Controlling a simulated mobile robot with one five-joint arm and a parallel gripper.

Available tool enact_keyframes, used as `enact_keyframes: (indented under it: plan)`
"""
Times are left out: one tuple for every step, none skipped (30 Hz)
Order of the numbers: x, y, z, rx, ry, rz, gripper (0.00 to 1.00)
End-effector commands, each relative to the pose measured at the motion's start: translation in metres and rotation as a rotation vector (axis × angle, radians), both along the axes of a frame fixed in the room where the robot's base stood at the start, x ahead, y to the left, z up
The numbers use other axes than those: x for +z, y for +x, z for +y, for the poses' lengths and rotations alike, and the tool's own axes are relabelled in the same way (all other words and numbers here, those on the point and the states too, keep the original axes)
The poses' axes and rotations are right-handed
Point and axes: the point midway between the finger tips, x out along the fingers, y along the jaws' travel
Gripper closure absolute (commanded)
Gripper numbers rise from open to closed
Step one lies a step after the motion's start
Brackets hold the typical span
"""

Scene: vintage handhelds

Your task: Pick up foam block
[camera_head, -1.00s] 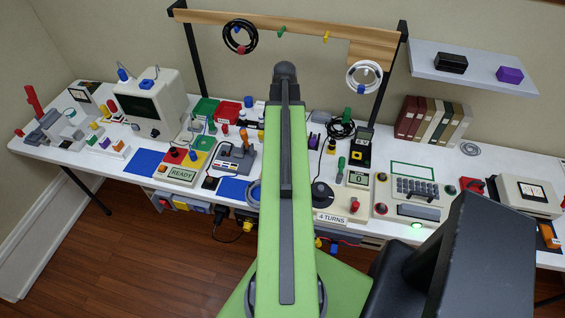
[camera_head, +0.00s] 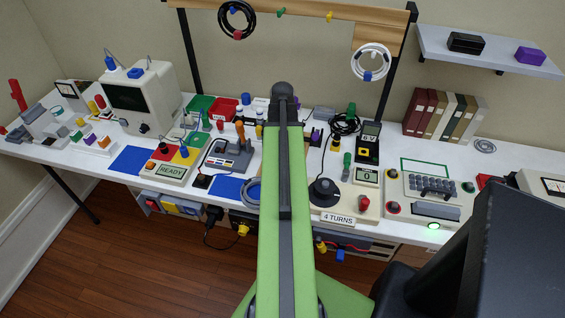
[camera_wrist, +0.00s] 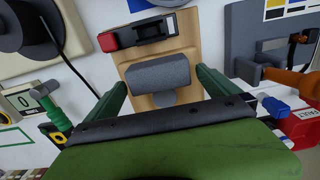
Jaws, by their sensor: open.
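A dark grey, speckled block with rounded edges, which looks like the foam block (camera_wrist: 160,74), lies on a tan board (camera_wrist: 187,45) in the wrist view. My gripper (camera_wrist: 162,80) is open, with one green finger to the left of the block and one to the right. Gaps show between the fingers and the block. A smaller grey piece shows just below the block, partly hidden by my gripper. In the head view my own arm covers the block and the gripper.
A red and black piece (camera_wrist: 135,33) sits on the board above the block. A round black dial (camera_wrist: 25,25) is at the upper left. A grey device (camera_wrist: 255,45) and orange handle (camera_wrist: 293,82) stand at the right. The workbench (camera_head: 125,182) is crowded around my arm.

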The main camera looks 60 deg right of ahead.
Motion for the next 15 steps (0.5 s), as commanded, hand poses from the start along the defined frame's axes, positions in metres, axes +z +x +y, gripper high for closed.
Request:
enact_keyframes:
  plan:
    - [-0.0169,-0.0003,0.0001,0.000,0.000,0.000,0.00]
    - [-0.0192,-0.0003,0.0001,0.000,0.000,0.000,0.00]
    - [-0.0204,-0.0004,0.0002,0.000,0.000,0.000,0.00]
    - [-0.0201,-0.0004,0.0002,0.000,0.000,0.000,0.00]
    - [-0.0192,-0.0003,0.0002,0.000,0.000,0.000,0.00]
    - [-0.0177,-0.0003,0.0002,0.000,0.000,0.000,0.00]
    - [-0.0169,-0.0003,0.0003,0.000,0.000,0.000,0.00]
    - [-0.0166,-0.0003,0.0003,0.000,0.000,0.000,0.00]
    - [-0.0165,-0.0002,0.0004,0.000,0.000,0.000,0.00]
    - [-0.0165,-0.0002,0.0004,0.000,0.000,0.000,0.03]
    - [-0.0164,-0.0002,0.0004,0.001,0.000,0.000,0.07]
    - [-0.0164,-0.0001,0.0004,0.001,0.000,0.000,0.12]
    - [-0.0164,-0.0001,0.0004,0.001,0.000,0.000,0.16]
    - [-0.0164,-0.0001,0.0004,0.001,0.000,0.000,0.20]
    - [-0.0164,-0.0001,0.0004,0.001,0.000,0.000,0.25]
